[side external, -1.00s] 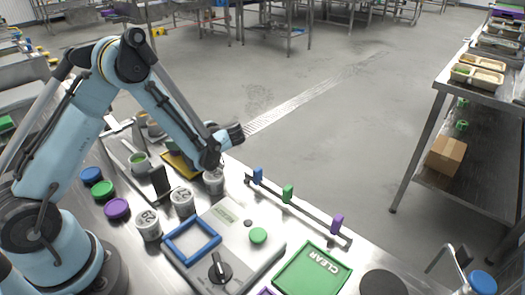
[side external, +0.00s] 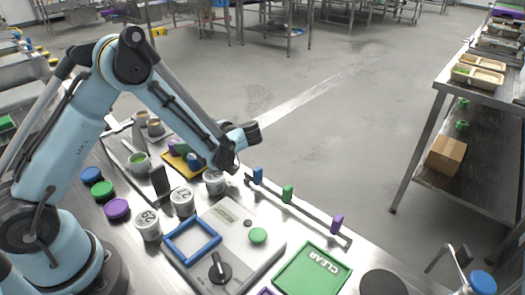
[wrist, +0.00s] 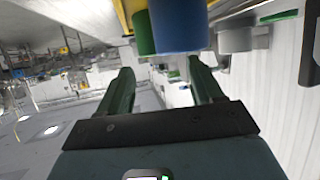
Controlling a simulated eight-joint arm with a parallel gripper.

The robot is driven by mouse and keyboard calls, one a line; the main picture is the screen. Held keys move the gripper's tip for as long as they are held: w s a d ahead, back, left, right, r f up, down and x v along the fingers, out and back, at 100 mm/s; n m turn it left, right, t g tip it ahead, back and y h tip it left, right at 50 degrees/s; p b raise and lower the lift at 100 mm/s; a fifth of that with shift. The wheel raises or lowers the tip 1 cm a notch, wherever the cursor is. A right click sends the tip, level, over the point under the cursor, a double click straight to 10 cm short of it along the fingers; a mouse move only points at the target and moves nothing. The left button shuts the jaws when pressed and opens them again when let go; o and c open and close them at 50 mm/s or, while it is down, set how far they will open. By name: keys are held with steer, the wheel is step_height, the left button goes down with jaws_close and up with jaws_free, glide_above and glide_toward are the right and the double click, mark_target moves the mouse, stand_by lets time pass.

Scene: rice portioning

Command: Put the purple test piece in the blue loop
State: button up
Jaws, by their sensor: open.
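A purple piece (side external: 174,146) sits at the back of the yellow tray (side external: 173,165), close to a green piece (side external: 183,150) and a blue piece (side external: 193,162). The blue loop (side external: 190,240) is a square frame lying on the grey scale. My gripper (side external: 229,168) is to the right of the yellow tray in the side view. In the wrist view my gripper (wrist: 160,80) has its two fingers apart with nothing between them. Beyond the fingers show a blue cylinder (wrist: 180,28) and a green one (wrist: 143,35); I cannot make out the purple piece there.
Grey weights (side external: 148,225) stand left of the scale (side external: 230,258). A green tray marked CLEAR (side external: 312,272) lies to its right. A rail with blue, green and purple tabs (side external: 337,224) runs along the bench edge. Blue, green and purple discs (side external: 117,208) lie near my base.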

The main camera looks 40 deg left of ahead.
steer(key=shift+v, duration=1.25)
step_height(320, 180, up, 9)
steer(key=s+m+t+h, duration=0.1)
steer(key=m+t+h, duration=0.1)
steer(key=m, duration=0.3)
steer(key=s+d+m+t+h, duration=0.7)
steer(key=d+m+h, duration=0.3)
steer(key=m, duration=0.4)
steer(key=shift+d+f+m+t, duration=0.2)
steer(key=shift+d+m+t, duration=0.2)
steer(key=shift+d, duration=0.2)
steer(key=shift+o, duration=0.5)
steer(key=shift+s+d+m+t+h, duration=0.15)
steer(key=shift+d+m+t+h, duration=0.25)
steer(key=shift+d+m+h, duration=0.15)
